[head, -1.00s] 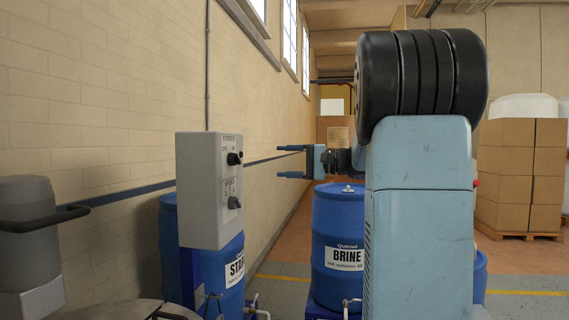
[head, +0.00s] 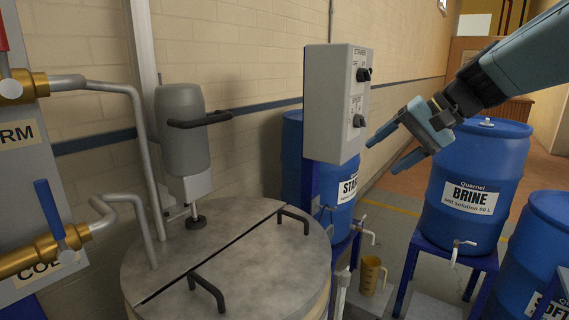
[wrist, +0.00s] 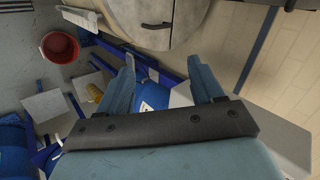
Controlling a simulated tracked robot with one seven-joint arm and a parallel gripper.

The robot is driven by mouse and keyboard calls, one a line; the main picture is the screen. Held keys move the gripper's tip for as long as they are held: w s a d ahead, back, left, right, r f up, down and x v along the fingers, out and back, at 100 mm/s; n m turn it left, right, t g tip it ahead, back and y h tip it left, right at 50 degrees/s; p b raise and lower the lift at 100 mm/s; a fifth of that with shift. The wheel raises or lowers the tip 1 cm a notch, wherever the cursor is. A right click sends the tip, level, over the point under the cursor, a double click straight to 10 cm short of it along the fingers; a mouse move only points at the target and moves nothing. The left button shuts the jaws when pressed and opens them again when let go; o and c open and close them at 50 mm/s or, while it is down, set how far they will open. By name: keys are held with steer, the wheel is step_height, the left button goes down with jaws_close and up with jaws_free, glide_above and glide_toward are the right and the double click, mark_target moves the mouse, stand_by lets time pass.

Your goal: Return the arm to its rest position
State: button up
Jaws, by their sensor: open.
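My gripper (head: 389,146) is open and empty, its two blue fingers apart. In the head view it hangs in the air at the end of my arm, which comes in from the upper right. It appears just right of the grey control box (head: 334,104) with two black knobs, and to the left of the blue BRINE drum (head: 473,186). In the wrist view the open fingers (wrist: 166,82) point toward the round metal vat lid (wrist: 153,14). I cannot tell the exact gap between the fingers and the box.
A lidded vat (head: 190,265) stands at front left under a grey stirrer motor (head: 182,130). Pipes with brass valves (head: 30,262) are at far left. A yellow jug (head: 372,274) sits low between the drums. A red bucket (wrist: 60,47) is on the floor.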

steer(key=s+d+f+n+t+h, duration=0.1)
steer(key=s+d+f+n+h, duration=0.1)
steer(key=s+f+n+h, duration=0.2)
steer(key=shift+s+d+f+h, duration=0.3)
steer(key=shift+s+f+h, duration=1.6)
steer(key=shift+s, duration=2.1)
steer(key=shift+f, duration=0.2)
